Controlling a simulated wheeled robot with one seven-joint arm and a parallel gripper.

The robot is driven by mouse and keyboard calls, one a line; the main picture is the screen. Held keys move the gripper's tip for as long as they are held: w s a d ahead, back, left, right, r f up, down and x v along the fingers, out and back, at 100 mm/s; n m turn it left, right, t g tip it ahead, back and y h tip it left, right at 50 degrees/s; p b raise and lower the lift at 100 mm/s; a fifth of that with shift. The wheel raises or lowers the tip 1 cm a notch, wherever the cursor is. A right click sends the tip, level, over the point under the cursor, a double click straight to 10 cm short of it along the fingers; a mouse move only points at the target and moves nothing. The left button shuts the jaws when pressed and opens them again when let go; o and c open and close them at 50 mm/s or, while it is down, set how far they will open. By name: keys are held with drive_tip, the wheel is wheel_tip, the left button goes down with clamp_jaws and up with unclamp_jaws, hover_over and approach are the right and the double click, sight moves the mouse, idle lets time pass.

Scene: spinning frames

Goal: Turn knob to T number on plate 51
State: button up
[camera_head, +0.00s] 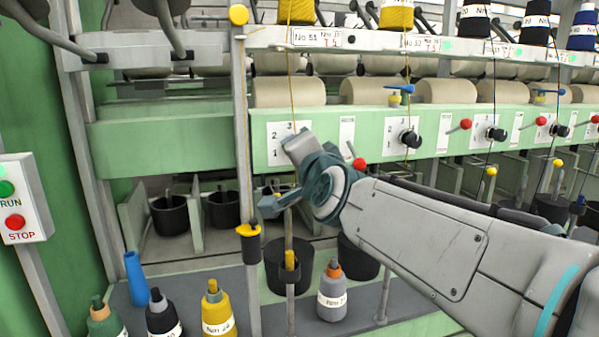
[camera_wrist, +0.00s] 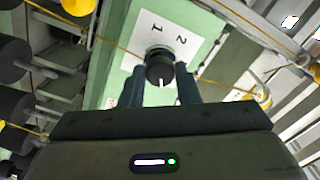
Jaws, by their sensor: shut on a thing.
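The plate marked No 51 (camera_head: 317,38) is on the white rail at the top; its small red T marking is hard to read, perhaps a 5. Below it, a white dial card (camera_head: 285,138) with numbers 1, 2 and 3 is on the green panel. My gripper (camera_head: 298,147) is at this card and hides the knob in the head view. In the wrist view, the black knob (camera_wrist: 159,68) sits between the two fingers of my gripper (camera_wrist: 161,84), which are shut on it. The knob's white mark points down in that picture. The card (camera_wrist: 168,38) shows 1 and 2.
A red-tipped lever (camera_head: 359,163) is just right of my gripper. Another black knob (camera_head: 411,138) is further right. A yellow thread runs down in front of the card. A vertical post (camera_head: 241,130) stands close on the left. Bobbins (camera_head: 218,312) stand below.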

drive_tip(key=m+b, duration=0.3)
drive_tip(key=m, duration=0.8)
drive_tip(key=shift+r+m, duration=0.1)
drive_tip(key=shift+m, duration=0.5)
drive_tip(key=o, duration=1)
drive_tip(key=shift+a, duration=0.1)
